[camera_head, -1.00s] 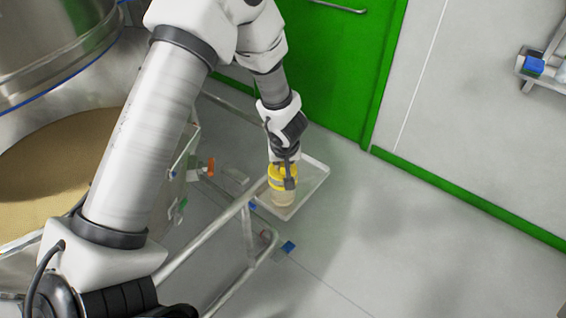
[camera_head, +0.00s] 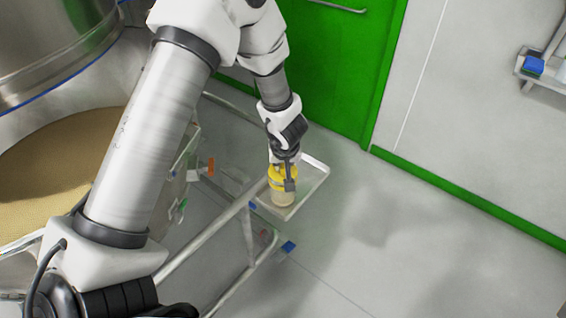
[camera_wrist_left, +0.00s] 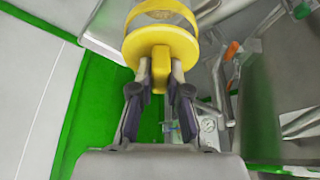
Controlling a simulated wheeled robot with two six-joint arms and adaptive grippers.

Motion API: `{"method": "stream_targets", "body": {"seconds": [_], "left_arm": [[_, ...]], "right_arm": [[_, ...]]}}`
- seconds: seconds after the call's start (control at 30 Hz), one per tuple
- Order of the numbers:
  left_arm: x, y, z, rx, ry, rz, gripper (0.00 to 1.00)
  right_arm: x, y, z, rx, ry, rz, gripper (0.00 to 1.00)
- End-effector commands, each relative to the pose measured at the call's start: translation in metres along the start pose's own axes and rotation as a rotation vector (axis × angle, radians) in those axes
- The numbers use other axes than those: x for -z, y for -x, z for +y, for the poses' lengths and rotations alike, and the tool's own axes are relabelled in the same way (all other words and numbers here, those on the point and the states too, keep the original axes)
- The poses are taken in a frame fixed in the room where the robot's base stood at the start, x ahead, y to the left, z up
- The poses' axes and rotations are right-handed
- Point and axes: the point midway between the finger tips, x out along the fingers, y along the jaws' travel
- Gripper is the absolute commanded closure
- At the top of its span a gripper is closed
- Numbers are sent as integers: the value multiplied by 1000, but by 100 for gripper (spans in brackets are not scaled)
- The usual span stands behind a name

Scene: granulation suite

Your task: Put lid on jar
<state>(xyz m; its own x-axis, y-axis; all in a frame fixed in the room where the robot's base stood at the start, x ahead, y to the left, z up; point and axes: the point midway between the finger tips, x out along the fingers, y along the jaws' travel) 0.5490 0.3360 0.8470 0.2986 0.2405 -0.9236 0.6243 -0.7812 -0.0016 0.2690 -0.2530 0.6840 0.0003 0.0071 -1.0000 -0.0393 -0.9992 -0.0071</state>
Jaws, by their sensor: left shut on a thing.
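The yellow lid (camera_head: 278,183) is at the top of the pale jar (camera_head: 283,198), over the small tray (camera_head: 315,180) of a metal frame. My left gripper (camera_head: 284,163) comes down from above and is shut on the lid. In the left wrist view the fingers of this gripper (camera_wrist_left: 160,85) pinch the raised yellow grip of the lid (camera_wrist_left: 160,45). The clear jar (camera_wrist_left: 165,8) shows beyond the lid, partly cut off. I cannot tell whether the lid is fully seated. My right gripper is not in view.
A large steel vessel (camera_head: 50,45) and a bin of tan powder (camera_head: 60,165) stand at the left. Metal rails (camera_head: 195,230) run beside the tray. A green door (camera_head: 335,65) is behind. Open grey floor (camera_head: 420,240) lies to the right.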

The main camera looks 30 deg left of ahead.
Motion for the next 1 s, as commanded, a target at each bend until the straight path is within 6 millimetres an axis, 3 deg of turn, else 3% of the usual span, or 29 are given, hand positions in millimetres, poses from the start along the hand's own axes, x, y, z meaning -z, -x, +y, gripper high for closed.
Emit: {"method": "stream_targets", "body": {"seconds": [1.0], "left_arm": [[-6,-15,0,0,0,0,100]], "right_arm": [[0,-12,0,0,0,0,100]]}}
